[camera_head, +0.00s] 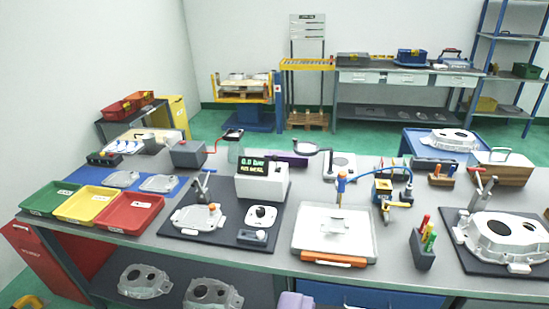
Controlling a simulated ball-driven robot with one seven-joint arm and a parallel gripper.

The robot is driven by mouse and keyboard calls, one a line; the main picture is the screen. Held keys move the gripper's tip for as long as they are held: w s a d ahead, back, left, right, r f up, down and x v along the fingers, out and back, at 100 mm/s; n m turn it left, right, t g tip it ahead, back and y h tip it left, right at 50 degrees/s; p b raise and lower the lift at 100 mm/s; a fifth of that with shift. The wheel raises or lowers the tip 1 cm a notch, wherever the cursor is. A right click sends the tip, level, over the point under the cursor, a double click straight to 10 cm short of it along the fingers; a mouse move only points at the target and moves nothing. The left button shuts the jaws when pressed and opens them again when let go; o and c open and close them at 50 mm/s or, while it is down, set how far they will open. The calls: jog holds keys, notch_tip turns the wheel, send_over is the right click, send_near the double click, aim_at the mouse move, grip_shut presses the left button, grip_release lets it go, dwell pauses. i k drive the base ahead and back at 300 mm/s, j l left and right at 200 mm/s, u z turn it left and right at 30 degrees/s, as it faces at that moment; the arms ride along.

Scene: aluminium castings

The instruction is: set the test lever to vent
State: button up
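A white test box (262,181) with a lit green display reading about "0.0 bar" stands at the back of a dark mat (180,226) on the bench. My gripper's fingers do not show. A lilac shape (295,300) is cut off at the bottom edge; I cannot tell what it is.
Green (48,197), yellow (86,205) and red (130,211) trays lie left of the mat. A white tray (334,233) with an orange-handled tool, a pen holder (423,249) and a large casting (503,238) are to the right. A clamp (203,184) rises near the test box.

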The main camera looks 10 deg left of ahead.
aim_at(274, 158)
jog(key=i+j+z, duration=0.15)
jog(key=i+j, duration=0.35)
jog(key=i+j+z, duration=0.1)
jog(key=i+j, duration=0.5)
jog(key=i+j+z, duration=0.15)
jog(key=i+j, duration=0.35)
jog(key=j, duration=0.15)
jog(key=i+l, duration=0.2)
jog(key=i, duration=0.25)
